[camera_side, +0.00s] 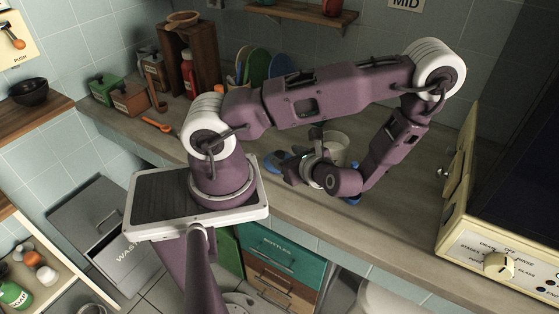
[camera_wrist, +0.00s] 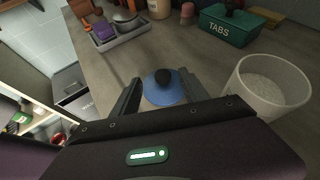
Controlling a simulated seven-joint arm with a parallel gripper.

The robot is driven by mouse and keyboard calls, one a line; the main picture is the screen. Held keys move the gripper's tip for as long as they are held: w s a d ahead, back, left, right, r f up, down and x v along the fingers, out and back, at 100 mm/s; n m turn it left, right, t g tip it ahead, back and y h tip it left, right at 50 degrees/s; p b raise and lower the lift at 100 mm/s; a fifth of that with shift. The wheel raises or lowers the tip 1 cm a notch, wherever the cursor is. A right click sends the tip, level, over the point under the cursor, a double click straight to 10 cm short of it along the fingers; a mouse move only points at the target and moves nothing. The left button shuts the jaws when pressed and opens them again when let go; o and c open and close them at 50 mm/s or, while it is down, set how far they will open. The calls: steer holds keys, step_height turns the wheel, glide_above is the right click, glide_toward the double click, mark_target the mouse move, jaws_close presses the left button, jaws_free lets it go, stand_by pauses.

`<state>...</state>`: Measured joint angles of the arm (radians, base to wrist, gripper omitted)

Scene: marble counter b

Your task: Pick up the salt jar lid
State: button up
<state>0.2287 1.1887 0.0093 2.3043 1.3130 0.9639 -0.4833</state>
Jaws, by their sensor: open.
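The salt jar lid (camera_wrist: 163,91) is a blue disc with a round black knob, lying on the counter in the wrist view. My gripper (camera_wrist: 164,84) is open, with one dark finger on each side of the lid. It looks empty; I cannot tell whether the fingers touch the lid. A whitish open jar (camera_wrist: 270,88) with pale, grainy contents, likely salt, stands just right of the lid. In the side view the jar (camera_side: 335,146) is partly behind my gripper (camera_side: 288,168), and a blue patch shows near the fingers.
In the wrist view a green TABS box (camera_wrist: 229,26) stands behind the jar, and a grey tray (camera_wrist: 121,38) holding a purple item lies at the back left. A cream appliance (camera_side: 500,258) stands at the right.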

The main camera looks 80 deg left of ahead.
mark_target(277, 152)
steer(key=shift+s+a+f+m, duration=0.25)
steer(key=shift+f+m, duration=0.15)
steer(key=shift+f, duration=0.2)
steer(key=shift+s+a+f+m, duration=0.15)
steer(key=shift+a+f+m, duration=0.1)
steer(key=shift+f+m, duration=0.25)
steer(key=x, duration=0.4)
steer(key=w+x, duration=0.1)
steer(key=x, duration=0.2)
steer(key=shift+a+r, duration=0.3)
jaws_close()
